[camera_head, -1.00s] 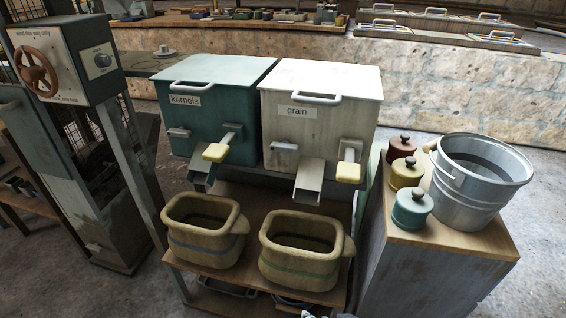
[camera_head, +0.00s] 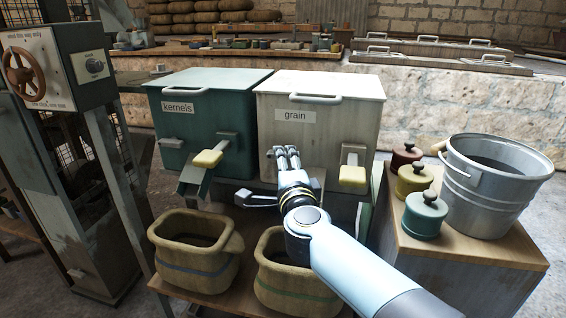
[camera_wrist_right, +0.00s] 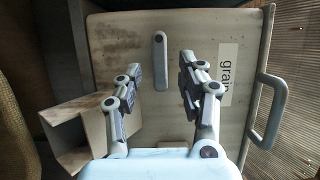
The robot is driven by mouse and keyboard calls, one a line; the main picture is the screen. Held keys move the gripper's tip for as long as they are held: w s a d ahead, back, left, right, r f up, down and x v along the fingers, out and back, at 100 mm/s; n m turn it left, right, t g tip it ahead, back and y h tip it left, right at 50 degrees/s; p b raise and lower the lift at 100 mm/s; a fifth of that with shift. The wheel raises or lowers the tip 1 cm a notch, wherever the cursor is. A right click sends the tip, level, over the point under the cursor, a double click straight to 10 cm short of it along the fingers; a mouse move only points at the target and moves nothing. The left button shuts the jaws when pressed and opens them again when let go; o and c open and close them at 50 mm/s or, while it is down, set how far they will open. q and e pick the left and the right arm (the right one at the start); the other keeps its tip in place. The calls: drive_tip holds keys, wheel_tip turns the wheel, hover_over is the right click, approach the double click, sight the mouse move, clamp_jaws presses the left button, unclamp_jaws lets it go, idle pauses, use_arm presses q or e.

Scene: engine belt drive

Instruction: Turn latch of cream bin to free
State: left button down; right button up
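The cream bin (camera_head: 334,106) carries a "grain" label and stands right of the green bin. Its latch (camera_wrist_right: 160,60) is a grey bar on the front face. In the right wrist view it lies straight across the face, parallel to the label's text line. My left gripper is not in view.
The cream bin's chute (camera_wrist_right: 92,134) and yellow-handled lever (camera_head: 353,178) stick out below. Left is the green "kernels" bin (camera_head: 205,116) with its own lever. Two baskets (camera_head: 190,262) stand below. A metal bucket (camera_head: 490,190) and lidded jars stand on the right cabinet.

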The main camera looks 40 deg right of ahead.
drive_tip(key=shift+x, duration=1.05)
clamp_jaws()
drive_tip(key=shift+f, duration=0.1)
